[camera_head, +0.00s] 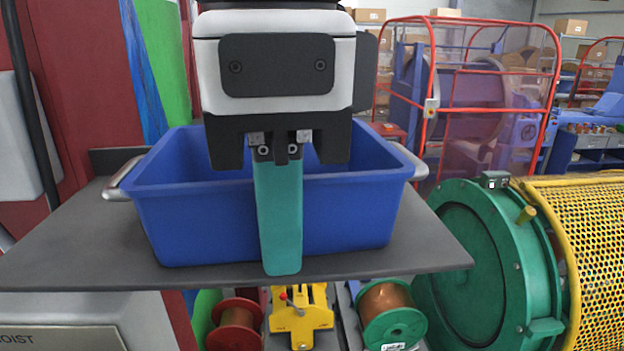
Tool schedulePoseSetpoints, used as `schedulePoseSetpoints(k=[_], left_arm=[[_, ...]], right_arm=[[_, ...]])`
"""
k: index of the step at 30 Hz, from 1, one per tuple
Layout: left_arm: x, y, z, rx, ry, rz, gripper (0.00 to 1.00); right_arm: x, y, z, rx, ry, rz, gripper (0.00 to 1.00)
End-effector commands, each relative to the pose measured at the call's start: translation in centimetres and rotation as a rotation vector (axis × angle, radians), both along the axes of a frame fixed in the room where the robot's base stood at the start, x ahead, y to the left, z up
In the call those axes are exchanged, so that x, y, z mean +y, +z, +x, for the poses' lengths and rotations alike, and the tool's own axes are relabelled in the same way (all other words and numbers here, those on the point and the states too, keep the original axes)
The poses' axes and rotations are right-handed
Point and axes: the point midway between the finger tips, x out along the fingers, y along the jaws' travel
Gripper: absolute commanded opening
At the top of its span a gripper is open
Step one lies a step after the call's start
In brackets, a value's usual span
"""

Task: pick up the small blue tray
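The blue tray (350,215) is a deep open bin with a silver handle (120,178) on its left end and another (409,160) on its right end. It rests upright on a dark grey shelf (75,240). My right gripper (281,262) comes down from the top middle, fingers pointing down. One teal finger shows in front of the tray's near wall and hides part of it. The other finger is hidden or lined up behind it, so the opening does not show. Both handles appear free of any gripper. My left gripper is not in view.
Below the shelf are a red spool (235,325), a yellow fixture (301,316) and a green-flanged copper spool (389,318). A green drum machine (480,262) with a yellow mesh guard (598,250) stands at right. A red-framed cage (487,90) stands behind. Bare shelf shows left of the tray.

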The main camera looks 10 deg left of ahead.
Motion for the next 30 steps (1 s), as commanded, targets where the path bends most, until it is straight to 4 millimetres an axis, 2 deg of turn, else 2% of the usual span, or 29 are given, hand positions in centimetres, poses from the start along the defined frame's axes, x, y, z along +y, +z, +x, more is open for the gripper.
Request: schedulePoseSetpoints(k=[2,3,8,23,26,30], left_arm=[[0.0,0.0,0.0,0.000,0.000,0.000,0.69],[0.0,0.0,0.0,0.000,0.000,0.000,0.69],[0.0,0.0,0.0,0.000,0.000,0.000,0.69],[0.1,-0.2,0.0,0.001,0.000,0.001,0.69],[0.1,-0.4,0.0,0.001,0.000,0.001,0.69],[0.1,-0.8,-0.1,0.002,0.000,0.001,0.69]], right_arm=[[0.0,0.0,0.0,0.000,0.000,0.000,0.28],[0.0,0.0,0.0,0.000,0.000,0.000,0.25],[0.0,0.0,0.0,0.000,0.000,0.000,0.00],[0.1,0.5,0.0,-0.002,0.000,0.004,0.00],[0.1,1.3,0.0,-0.001,-0.001,0.005,0.00],[0.1,3.3,0.0,-0.001,-0.001,0.006,0.00]])
